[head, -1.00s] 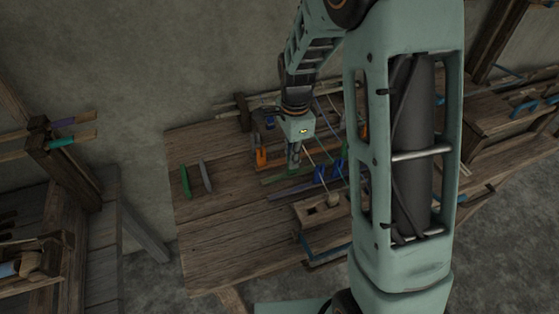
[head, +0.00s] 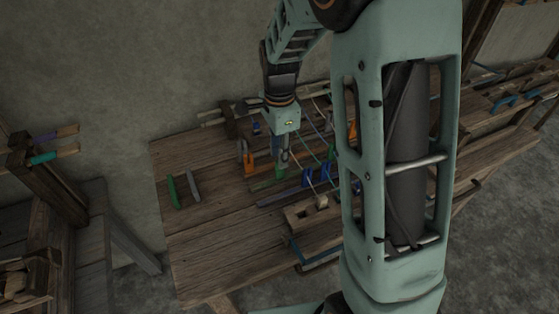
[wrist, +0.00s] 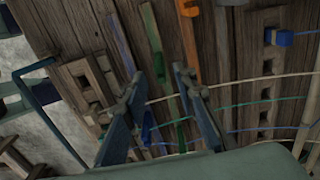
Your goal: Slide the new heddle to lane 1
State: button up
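My gripper (head: 283,172) points down over the wooden table, beside an upright orange heddle (head: 248,158) and two blue heddles (head: 306,178). In the wrist view its two fingers (wrist: 158,78) are apart. Between them lie a green strip (wrist: 158,50) and pale and green cords. A small blue piece (wrist: 148,126) shows low between the fingers, partly hidden. The orange heddle also shows at the top of the wrist view (wrist: 188,18). A purple-blue strip (wrist: 119,40) runs left of the green one. I cannot tell which heddle is the new one or which lane is lane 1.
Green (head: 172,192) and grey (head: 193,184) pieces stand at the table's left end. Slotted wooden blocks (head: 303,213) stand along the front and back of the strips. The front-left of the table (head: 215,250) is clear. My arm hides the table's middle right.

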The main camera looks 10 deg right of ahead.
notch_tip(320, 180, up, 8)
